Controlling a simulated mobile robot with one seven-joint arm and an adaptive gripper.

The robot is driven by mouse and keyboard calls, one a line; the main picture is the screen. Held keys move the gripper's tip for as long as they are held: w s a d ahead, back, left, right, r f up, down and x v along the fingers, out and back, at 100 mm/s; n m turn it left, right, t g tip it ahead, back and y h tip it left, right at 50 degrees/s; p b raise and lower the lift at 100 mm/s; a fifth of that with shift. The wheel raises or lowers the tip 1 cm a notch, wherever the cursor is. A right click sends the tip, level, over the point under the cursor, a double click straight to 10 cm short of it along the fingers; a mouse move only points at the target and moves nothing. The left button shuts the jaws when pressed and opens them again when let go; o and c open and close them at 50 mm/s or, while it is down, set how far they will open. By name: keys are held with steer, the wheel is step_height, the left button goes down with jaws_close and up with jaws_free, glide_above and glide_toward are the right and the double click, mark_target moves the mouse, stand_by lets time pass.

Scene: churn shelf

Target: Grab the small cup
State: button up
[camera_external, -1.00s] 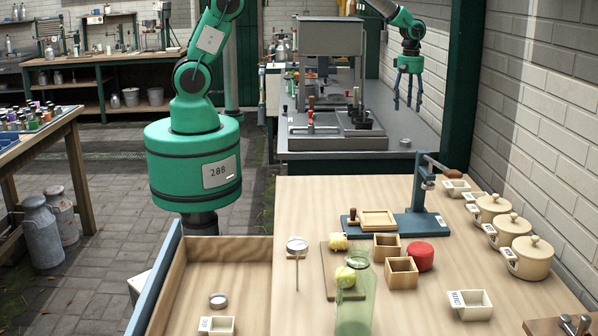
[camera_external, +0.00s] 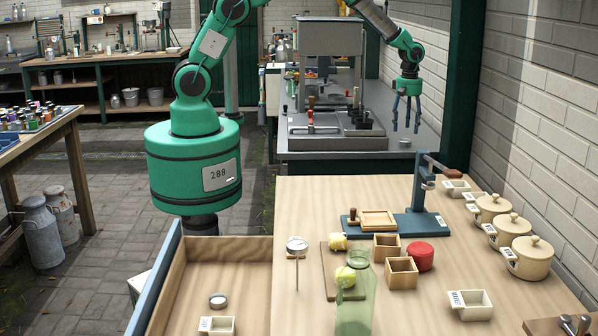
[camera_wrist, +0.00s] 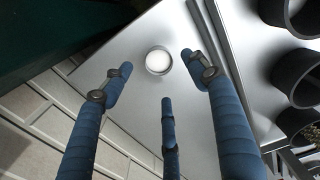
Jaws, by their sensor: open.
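A small round cup with a pale inside and a thin rim (camera_wrist: 159,61) stands on the grey metal bench top in the wrist view. In the outside view it shows as a small light disc (camera_external: 405,143) near the bench's right front corner. My gripper (camera_external: 406,126) hangs above that corner with its blue fingers pointing down. In the wrist view my gripper (camera_wrist: 160,78) has its fingers spread around the line to the cup, with nothing between them. The fingers are apart from the cup. How high they are above it is hard to tell.
A grey machine (camera_external: 331,70) stands on the bench left of my gripper. Dark round holders (camera_wrist: 297,77) show at right in the wrist view. A brick wall (camera_external: 535,110) and green post (camera_external: 465,80) are on the right. The nearer wooden table (camera_external: 440,250) holds pots and boxes.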

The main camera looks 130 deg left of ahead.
steer(key=shift+f, duration=0.1)
steer(key=shift+f+b, duration=0.45)
steer(key=shift+f, duration=2.05)
steer(key=c, duration=1.1)
